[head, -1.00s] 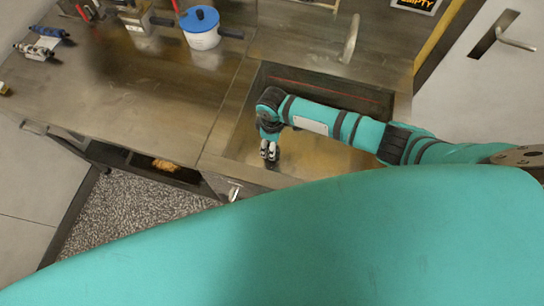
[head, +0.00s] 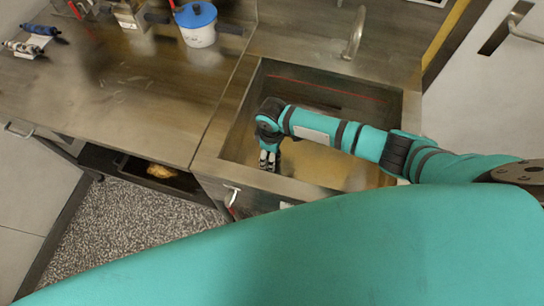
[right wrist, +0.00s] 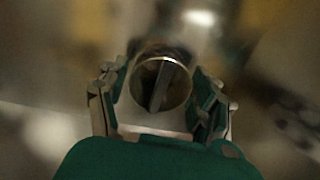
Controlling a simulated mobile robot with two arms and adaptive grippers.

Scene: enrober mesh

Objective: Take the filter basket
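My right gripper (head: 269,163) reaches down into the left part of the metal sink (head: 335,85) in the head view. In the right wrist view a round metal-rimmed piece (right wrist: 162,82), probably the filter basket, lies between the fingers, with a dark bar across its inside. The fingers stand spread on its left and right, with what looks like a gap on each side. Whether any part touches it is hard to tell in the blur. The head view does not show the basket clearly. My left gripper is not in view.
The sink walls surround my right gripper, and a faucet (head: 355,35) rises behind. A white pot with a blue lid (head: 197,24) stands on the steel counter (head: 140,105) to the left. An open lower shelf (head: 160,181) holds a yellowish item. A door handle (head: 520,27) is at right.

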